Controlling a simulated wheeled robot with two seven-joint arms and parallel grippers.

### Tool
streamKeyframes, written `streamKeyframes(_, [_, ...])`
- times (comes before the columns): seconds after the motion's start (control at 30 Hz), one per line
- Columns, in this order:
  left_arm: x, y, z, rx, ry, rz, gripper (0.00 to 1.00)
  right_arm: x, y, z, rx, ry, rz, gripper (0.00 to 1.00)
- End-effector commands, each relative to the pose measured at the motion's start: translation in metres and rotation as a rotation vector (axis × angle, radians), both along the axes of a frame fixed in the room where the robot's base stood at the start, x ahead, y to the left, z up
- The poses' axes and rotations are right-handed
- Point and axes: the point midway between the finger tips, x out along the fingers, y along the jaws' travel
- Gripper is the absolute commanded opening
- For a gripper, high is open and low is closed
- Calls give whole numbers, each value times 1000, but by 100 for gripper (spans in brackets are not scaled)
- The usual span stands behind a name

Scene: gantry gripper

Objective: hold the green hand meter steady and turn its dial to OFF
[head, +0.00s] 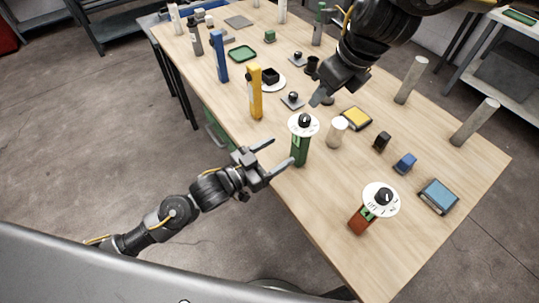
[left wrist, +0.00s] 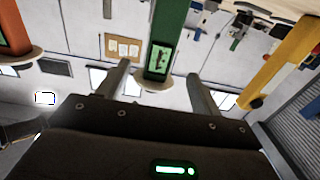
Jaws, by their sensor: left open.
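The green hand meter (head: 299,152) stands upright near the table's front edge, with a white dial plate and black knob (head: 304,120) on top. My left gripper (head: 281,151) is open just left of it, its fingers pointing at the meter. In the left wrist view, which is upside down, the green body with its small display (left wrist: 161,58) shows between the two spread fingers (left wrist: 158,72), not clasped. My right gripper (head: 321,97) hangs above the table, behind and right of the dial; its finger opening is unclear. The knob's setting is too small to read.
An orange-red meter (head: 360,217) with a similar dial stands to the right. A white cylinder (head: 337,132) and a yellow box (head: 357,118) are close right of the green meter. A yellow post (head: 255,93) stands to its left.

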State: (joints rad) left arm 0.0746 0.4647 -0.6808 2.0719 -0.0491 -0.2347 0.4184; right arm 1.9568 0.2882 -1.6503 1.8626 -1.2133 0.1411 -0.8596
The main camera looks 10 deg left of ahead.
Motion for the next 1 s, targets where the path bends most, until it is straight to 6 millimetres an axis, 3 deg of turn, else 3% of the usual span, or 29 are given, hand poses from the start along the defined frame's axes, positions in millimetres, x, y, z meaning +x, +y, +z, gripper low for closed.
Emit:
streamKeyframes(0.3, [42,-40,1,-1,-2,1,65,0,0,0,0,0,0,36])
streamKeyframes(0.5, [59,-56,1,1,-1,1,65,0,0,0,0,0,0,36])
streamKeyframes(0.93, [66,-62,1,1,-1,1,65,0,0,0,0,0,0,36])
streamKeyframes(1.0, [66,-62,0,1,-1,1,58,0,0,0,0,0,0,36])
